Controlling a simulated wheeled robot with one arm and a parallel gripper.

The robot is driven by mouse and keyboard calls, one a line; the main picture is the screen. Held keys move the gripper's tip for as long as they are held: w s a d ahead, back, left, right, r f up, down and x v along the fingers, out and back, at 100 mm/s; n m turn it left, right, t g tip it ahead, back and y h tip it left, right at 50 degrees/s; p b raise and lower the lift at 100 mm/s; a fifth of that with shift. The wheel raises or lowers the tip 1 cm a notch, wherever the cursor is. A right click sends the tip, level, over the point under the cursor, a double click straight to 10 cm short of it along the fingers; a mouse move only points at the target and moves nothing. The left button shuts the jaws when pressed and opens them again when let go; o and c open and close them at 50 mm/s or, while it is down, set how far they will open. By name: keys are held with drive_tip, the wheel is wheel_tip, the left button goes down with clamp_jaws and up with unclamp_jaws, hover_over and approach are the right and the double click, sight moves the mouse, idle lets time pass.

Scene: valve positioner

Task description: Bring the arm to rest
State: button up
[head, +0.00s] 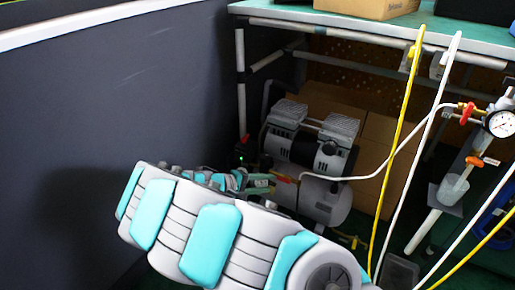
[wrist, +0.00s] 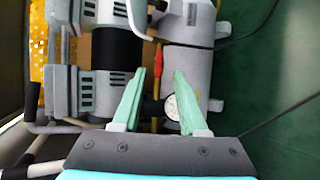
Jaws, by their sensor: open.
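My arm, white with teal pads, reaches across the lower middle of the head view toward the compressor. My gripper is partly hidden behind the arm in the head view. In the wrist view my gripper (wrist: 160,78) shows two green fingers spread apart with nothing between them. Beyond the fingers is the grey and black air compressor (wrist: 115,50) with its tank. In the head view the compressor (head: 312,140) stands under the workbench, behind and right of my gripper. A round gauge (wrist: 172,107) shows between the fingers, farther off; I cannot tell the distance.
A workbench (head: 290,14) with a teal top stands above the compressor. A dark wall panel (head: 100,90) is close at left. Yellow and white hoses (head: 397,130) hang at right. Cardboard boxes (head: 378,150) sit behind.

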drive_tip(key=s+d+r+m+g+y, duration=0.2)
drive_tip(key=s+d+r+m+g, duration=0.2)
drive_tip(key=s+d+r, duration=0.35)
drive_tip(key=s+d+r+m+g+y, duration=0.2)
drive_tip(key=s+d+r+m+g, duration=0.15)
drive_tip(key=s+d, duration=0.6)
drive_tip(key=s+a+y, duration=0.4)
drive_tip(key=s+a, duration=0.1)
drive_tip(key=s, duration=0.6)
drive_tip(key=s+a+y, duration=0.4)
drive_tip(key=s+a, duration=0.1)
drive_tip(key=s, duration=0.6)
wheel_tip(320, 180, up, 14)
drive_tip(key=p, duration=1.3)
drive_tip(key=shift+w+d+f, duration=0.2)
drive_tip(key=shift+w+d, duration=0.05)
